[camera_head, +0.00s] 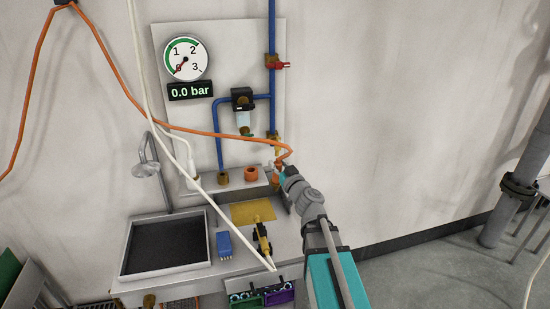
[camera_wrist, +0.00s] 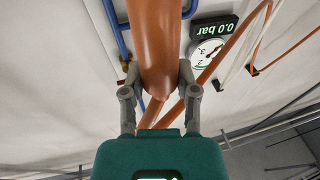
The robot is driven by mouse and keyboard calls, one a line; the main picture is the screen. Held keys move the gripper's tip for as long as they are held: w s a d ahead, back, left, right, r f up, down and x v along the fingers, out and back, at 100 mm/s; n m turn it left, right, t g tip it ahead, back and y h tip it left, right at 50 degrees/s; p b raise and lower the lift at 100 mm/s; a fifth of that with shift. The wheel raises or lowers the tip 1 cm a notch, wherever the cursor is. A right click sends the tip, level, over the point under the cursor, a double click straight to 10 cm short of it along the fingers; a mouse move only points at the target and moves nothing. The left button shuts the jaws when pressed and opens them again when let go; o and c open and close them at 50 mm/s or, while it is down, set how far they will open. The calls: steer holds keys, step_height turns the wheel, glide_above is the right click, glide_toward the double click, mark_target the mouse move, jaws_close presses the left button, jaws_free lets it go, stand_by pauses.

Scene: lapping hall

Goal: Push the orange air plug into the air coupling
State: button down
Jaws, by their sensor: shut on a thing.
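My gripper (camera_head: 281,171) is at the lower right of the wall panel, at the end of my outstretched arm. In the wrist view its two grey fingers (camera_wrist: 158,88) are closed on the orange air plug (camera_wrist: 158,45), which fills the space between them. An orange hose (camera_head: 220,137) runs across the panel to the gripper. The brass air coupling (camera_head: 275,139) appears to be the fitting at the lower end of the right blue pipe, just above the gripper. The plug's front end and any contact with the coupling cannot be made out.
The pressure gauge (camera_head: 186,59) has a display (camera_head: 191,91) reading 0.0 bar. A red valve handle (camera_head: 280,65) sits on the pipe above. A white hose (camera_head: 215,205) crosses the bench. A sink (camera_head: 203,262), blue block (camera_head: 224,244) and yellow-black tool (camera_head: 262,238) lie below.

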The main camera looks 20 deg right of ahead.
steer(key=shift+s+d+r+g+p, duration=0.15)
steer(key=shift+s+r+g+p, duration=0.15)
steer(key=shift+s+p, duration=0.35)
steer(key=shift+s+d+r+g+p, duration=0.1)
steer(key=shift+s+r+g+p, duration=0.2)
steer(key=shift+p, duration=0.45)
steer(key=shift+s+f, duration=0.15)
steer(key=shift+s, duration=0.05)
steer(key=shift+d, duration=0.1)
